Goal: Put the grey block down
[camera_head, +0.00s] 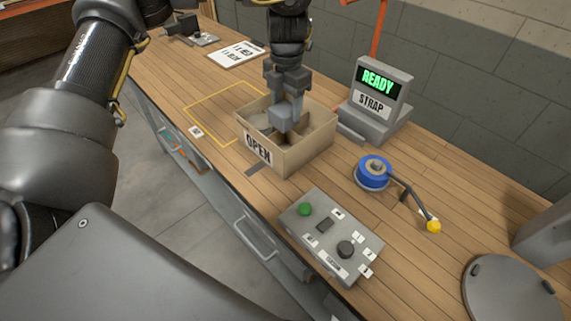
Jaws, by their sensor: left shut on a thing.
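The grey block (283,115) is a small light grey cube. My left gripper (286,97) points down over the open-topped cardboard box (297,152) and is shut on the block. The block is at about the height of the box's opening; I cannot tell whether it touches anything inside. The box carries an "OPEN" label on its front and has inner dividers. Some dark grey contents show in its left part, partly hidden by the gripper and block. My right gripper is not in view.
In front are a control panel (331,236) and a blue tape roll (373,172). A yellow outline (191,110) marks clear wooden bench left of the box. A printed sheet (236,54) lies behind.

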